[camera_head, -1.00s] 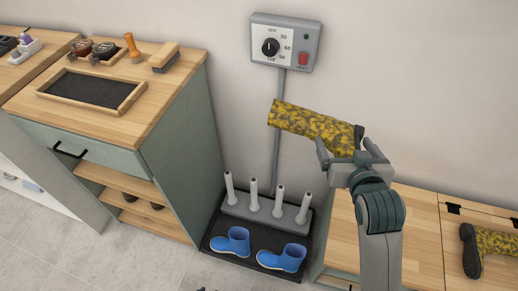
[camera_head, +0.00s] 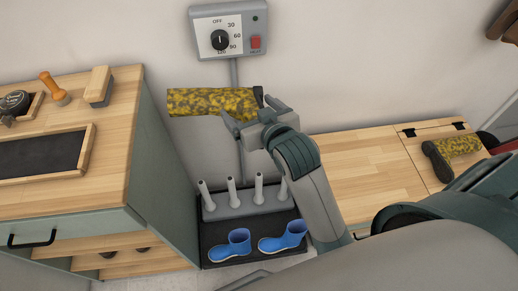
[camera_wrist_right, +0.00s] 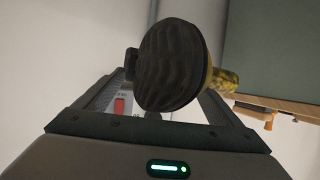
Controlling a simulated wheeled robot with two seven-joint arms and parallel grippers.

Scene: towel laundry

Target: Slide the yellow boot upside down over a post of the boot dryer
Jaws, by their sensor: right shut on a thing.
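My right gripper (camera_head: 252,118) is shut on the yellow boot (camera_head: 210,101), which has dark camouflage blotches. The boot lies about level in the air, its shaft pointing left, above the boot dryer (camera_head: 250,211). The right wrist view shows its dark ridged sole (camera_wrist_right: 172,65) between the fingers, with a bit of yellow shaft behind. The dryer has a row of several upright grey posts; the visible ones are bare, and my right arm covers its right end. A second yellow boot (camera_head: 460,146) lies on its side on the wooden bench at right. My left gripper is not in view.
Two blue boots (camera_head: 283,238) stand on the dark tray (camera_head: 218,257) in front of the posts. A control box (camera_head: 229,30) hangs on the wall above. A green cabinet (camera_head: 160,170) stands left of the dryer, the wooden bench (camera_head: 365,165) to its right.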

